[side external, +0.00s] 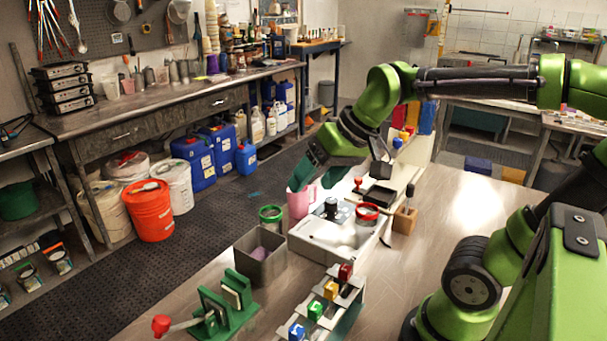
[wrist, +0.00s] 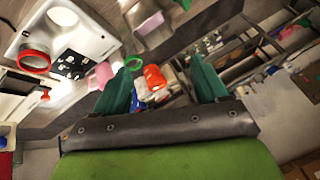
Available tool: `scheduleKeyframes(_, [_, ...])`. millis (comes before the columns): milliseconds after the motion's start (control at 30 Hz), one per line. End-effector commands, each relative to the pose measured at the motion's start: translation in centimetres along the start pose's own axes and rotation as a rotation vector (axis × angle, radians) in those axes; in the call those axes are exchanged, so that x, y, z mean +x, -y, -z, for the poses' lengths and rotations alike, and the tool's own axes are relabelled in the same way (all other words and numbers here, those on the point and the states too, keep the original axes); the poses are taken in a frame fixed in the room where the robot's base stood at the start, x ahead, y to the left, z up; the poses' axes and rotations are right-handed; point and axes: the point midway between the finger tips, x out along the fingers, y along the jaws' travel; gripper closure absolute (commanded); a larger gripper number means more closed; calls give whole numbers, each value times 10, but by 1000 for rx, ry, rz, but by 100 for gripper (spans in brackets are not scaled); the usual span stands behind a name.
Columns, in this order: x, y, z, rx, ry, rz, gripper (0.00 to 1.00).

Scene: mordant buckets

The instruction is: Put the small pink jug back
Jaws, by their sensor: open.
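The small pink jug (side external: 297,205) stands upright at the far side of the white basin unit, between a green-rimmed jar (side external: 270,215) and a black-topped item (side external: 331,207). My gripper (side external: 314,186) is open and empty, pointing down just above and beside the jug in the side view. In the wrist view the jug (wrist: 101,75) shows to the left of the left finger, outside the gap between the fingers (wrist: 163,85). I cannot tell whether that finger touches it. The jug's lower part is partly hidden by the basin unit in the side view.
The white basin unit (side external: 325,240) has a red ring (side external: 367,212) on it. A grey metal bin (side external: 260,262) with a pink-lilac item, a green press (side external: 225,305) and a rack of coloured blocks (side external: 322,306) stand nearer.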

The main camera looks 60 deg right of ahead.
Motion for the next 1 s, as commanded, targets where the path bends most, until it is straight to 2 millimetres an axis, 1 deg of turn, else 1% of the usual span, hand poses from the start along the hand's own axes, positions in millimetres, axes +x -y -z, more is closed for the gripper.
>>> scheduleKeyframes(33, [-3,3,-18,-7,-22,20,27])
scheduleKeyframes(100, [-4,5,-35,-7,-44,40,27])
scheduleKeyframes(233, [-3,6,-54,-7,-67,60,27])
scheduleKeyframes(367, [-2,6,-59,-5,-72,66,27])
scheduleKeyframes(1000, [-3,5,-58,-5,-71,64,27])
